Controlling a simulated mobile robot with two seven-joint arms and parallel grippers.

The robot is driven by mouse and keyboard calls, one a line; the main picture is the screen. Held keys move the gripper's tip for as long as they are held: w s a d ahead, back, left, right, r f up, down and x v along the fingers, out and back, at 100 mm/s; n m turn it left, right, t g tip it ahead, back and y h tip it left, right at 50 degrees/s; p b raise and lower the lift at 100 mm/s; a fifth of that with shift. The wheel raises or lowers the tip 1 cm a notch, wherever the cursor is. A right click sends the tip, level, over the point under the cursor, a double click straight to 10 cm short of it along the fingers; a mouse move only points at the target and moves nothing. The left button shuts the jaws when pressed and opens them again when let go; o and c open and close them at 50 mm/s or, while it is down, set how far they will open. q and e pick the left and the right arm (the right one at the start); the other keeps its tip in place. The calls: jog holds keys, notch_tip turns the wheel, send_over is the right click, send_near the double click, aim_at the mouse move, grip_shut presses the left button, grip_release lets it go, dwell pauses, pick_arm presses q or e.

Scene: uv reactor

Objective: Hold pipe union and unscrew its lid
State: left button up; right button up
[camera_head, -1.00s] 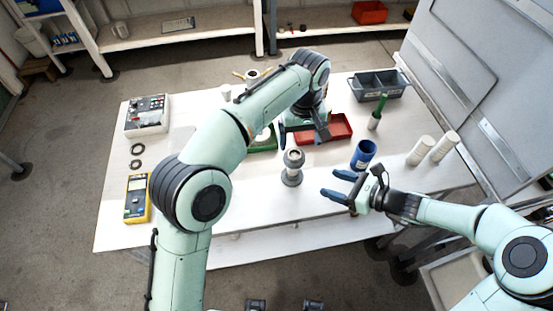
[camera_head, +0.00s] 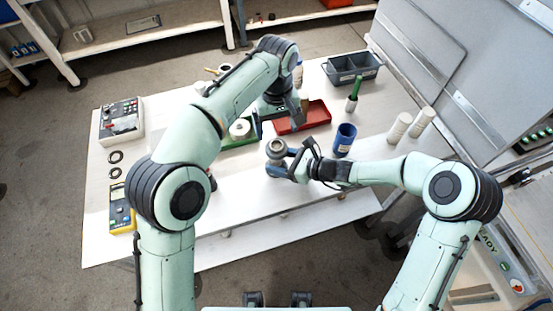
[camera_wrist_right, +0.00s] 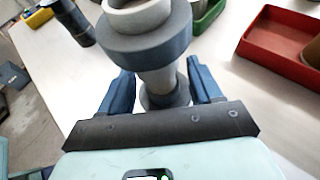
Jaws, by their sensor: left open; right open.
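The pipe union (camera_head: 277,150) stands upright on the table, grey with a wide collar and a pale ring-shaped top. In the right wrist view the pipe union (camera_wrist_right: 150,35) rises between my right fingers, its flared foot on the table. My right gripper (camera_head: 285,172) is open, with one finger on each side of the narrow lower body; I cannot tell whether they touch it. The right gripper also shows in the wrist view (camera_wrist_right: 160,82). My left gripper (camera_head: 281,118) is open, behind the union and apart from it, pointing down near the red tray.
A red tray (camera_head: 318,124), a green tray (camera_head: 238,144), a blue cup (camera_head: 344,140) and a grey bin (camera_head: 369,77) surround the union. White cylinders (camera_head: 399,127) stand at the right. A yellow multimeter (camera_head: 121,208) lies at the left. The front table strip is mostly clear.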

jog(key=shift+x, duration=0.75)
